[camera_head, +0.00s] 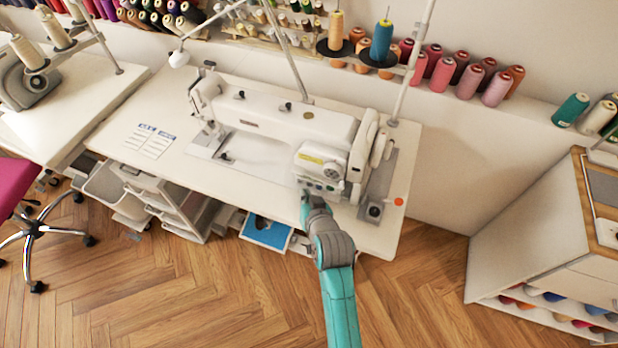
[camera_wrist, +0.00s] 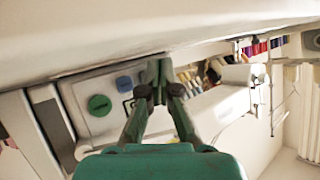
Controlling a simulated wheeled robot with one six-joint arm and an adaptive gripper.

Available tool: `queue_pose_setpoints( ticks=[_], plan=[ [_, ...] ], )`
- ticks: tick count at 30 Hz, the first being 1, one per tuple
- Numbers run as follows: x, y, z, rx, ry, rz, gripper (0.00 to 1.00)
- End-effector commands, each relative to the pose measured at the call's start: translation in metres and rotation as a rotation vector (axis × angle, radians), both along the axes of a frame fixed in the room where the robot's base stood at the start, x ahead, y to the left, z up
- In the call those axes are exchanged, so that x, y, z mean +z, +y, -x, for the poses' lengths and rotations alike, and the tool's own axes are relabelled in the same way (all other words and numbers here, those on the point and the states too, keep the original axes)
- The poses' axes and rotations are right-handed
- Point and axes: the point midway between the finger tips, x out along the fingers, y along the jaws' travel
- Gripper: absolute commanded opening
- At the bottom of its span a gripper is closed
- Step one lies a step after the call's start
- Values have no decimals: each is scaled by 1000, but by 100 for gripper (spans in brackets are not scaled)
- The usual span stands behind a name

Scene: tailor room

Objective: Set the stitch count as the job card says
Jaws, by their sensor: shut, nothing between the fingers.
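The white sewing machine (camera_head: 275,120) stands on its table, with a control box (camera_head: 320,165) at its right end. The box has a yellowish panel and small controls below it. A white card (camera_head: 150,141) with blue headings lies on the table left of the machine; its print is too small to read. My gripper (camera_head: 305,197) is shut and empty, at the lower front of the control box. In the wrist view my gripper (camera_wrist: 158,76) is close to the control box (camera_wrist: 85,125), beside a green round button (camera_wrist: 99,105) and a blue one (camera_wrist: 124,83). I cannot tell whether it touches.
The machine table (camera_head: 110,120) has free room around the card. Thread cones (camera_head: 440,72) line the shelf behind. Drawers (camera_head: 170,205) stand below the table. A cabinet (camera_head: 530,250) stands at the right.

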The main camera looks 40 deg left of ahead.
Motion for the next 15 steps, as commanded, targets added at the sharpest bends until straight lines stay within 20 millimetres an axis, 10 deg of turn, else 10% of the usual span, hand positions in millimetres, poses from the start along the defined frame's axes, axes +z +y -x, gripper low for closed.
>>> queue_pose_setpoints(
  ticks=[15],
  plan=[
    [0, -6, 28, 1, 0, 0, 0]
  ],
)
